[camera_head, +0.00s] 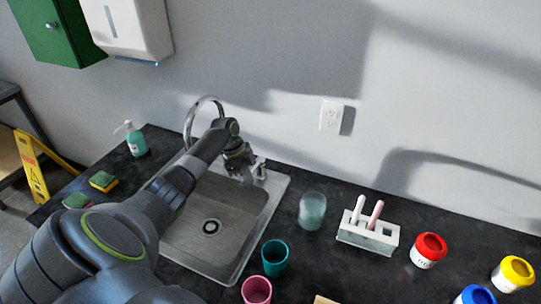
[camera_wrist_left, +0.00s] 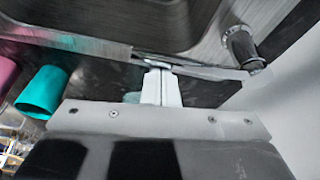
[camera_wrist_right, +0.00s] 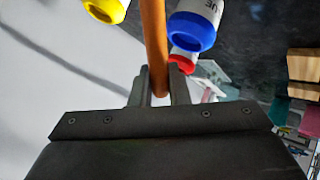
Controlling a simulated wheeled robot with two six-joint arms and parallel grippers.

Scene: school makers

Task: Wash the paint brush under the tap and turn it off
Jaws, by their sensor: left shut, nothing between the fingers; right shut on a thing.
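The silver tap (camera_head: 201,101) arches up behind the sink (camera_head: 252,215), its lower part hidden by my left arm. A small handle (camera_head: 261,171) stands at the sink's back right corner. My left gripper (camera_head: 247,178) is shut and empty over that corner, just left of the handle. In the left wrist view its closed fingers (camera_wrist_left: 160,88) are by the sink rim, with a dark and silver cylinder (camera_wrist_left: 241,46) beyond. My right gripper (camera_wrist_right: 157,88) is shut on the brown handle of the paint brush (camera_wrist_right: 153,40). The bristles are out of view. I see no running water, but the spout is partly hidden.
Right of the sink are a teal cup (camera_head: 274,258), a pink cup (camera_head: 257,290), a glass (camera_head: 312,211) and a white brush holder (camera_head: 368,234). Red (camera_head: 429,250), yellow (camera_head: 513,273) and blue (camera_head: 475,295) paint jars stand farther right. A soap bottle (camera_head: 136,141) stands left.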

